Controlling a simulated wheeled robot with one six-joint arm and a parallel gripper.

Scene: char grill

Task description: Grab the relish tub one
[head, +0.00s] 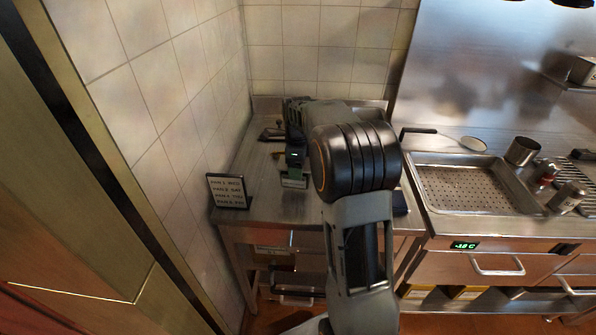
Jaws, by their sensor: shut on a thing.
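My gripper (294,170) is over the steel side counter at the left, partly hidden by my own arm. It points down and is shut on a small tub with a pale greenish front (294,182), which looks like the relish tub. Its lettering is too small to read. The tub is at or just above the counter top; I cannot tell whether it touches. My arm covers the counter to the right of it.
A tiled wall (180,110) is close on the left. To the right are a perforated steel tray (470,190), a steel pot (522,151) and shakers (567,197).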

